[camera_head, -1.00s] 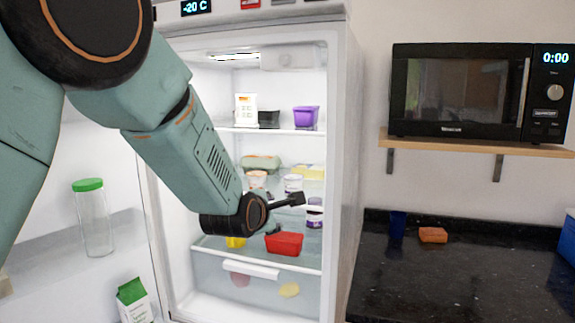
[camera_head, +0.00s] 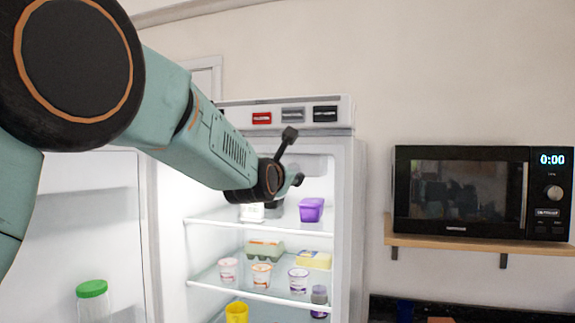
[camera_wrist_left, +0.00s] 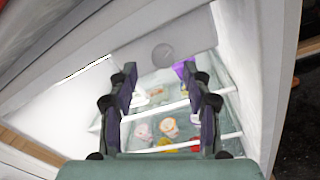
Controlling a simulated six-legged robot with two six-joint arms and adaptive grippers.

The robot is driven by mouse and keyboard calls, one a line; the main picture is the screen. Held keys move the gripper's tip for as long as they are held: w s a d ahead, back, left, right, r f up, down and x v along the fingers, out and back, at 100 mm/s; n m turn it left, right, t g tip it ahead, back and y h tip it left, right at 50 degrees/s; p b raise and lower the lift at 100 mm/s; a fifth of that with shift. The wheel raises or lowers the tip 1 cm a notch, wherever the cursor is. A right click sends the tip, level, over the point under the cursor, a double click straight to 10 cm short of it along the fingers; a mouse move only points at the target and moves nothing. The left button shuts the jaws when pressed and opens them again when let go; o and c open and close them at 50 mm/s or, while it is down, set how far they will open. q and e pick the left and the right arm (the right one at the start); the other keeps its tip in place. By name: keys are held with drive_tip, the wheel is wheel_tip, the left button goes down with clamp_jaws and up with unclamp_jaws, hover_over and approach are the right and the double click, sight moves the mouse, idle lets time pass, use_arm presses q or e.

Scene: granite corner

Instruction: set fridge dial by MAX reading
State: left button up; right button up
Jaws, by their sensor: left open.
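The open fridge (camera_head: 345,215) stands at the middle of the head view. In the left wrist view a round grey dial (camera_wrist_left: 163,54) sits on a grey housing (camera_wrist_left: 190,35) under the fridge ceiling. My left gripper (camera_head: 294,157) is open and empty in front of the upper compartment. In the wrist view its fingers (camera_wrist_left: 164,76) are spread below and to either side of the dial, apart from it. In the head view my arm and gripper cover the dial and the temperature display. No MAX reading is legible. My right gripper is out of view.
A purple tub (camera_head: 311,209) stands on the top shelf. Several cups, an egg carton (camera_head: 264,249) and a yellow tub (camera_head: 314,259) are on the shelf below. A green-lidded jar (camera_head: 93,301) is in the door at left. A microwave (camera_head: 460,195) sits on a wall shelf at right.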

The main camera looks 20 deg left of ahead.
use_arm(q)
drive_tip(key=shift+w+d+r, duration=0.25)
drive_tip(key=shift+w+d, duration=0.15)
drive_tip(key=shift+w, duration=0.3)
drive_tip(key=shift+a, duration=0.2)
drive_tip(key=shift+w+a+f, duration=0.15)
drive_tip(key=shift+w+f, duration=0.05)
drive_tip(key=shift+c, duration=1.1)
drive_tip(key=shift+w+d, duration=0.1)
drive_tip(key=shift+d, duration=0.15)
drive_tip(key=c, duration=0.4)
clamp_jaws()
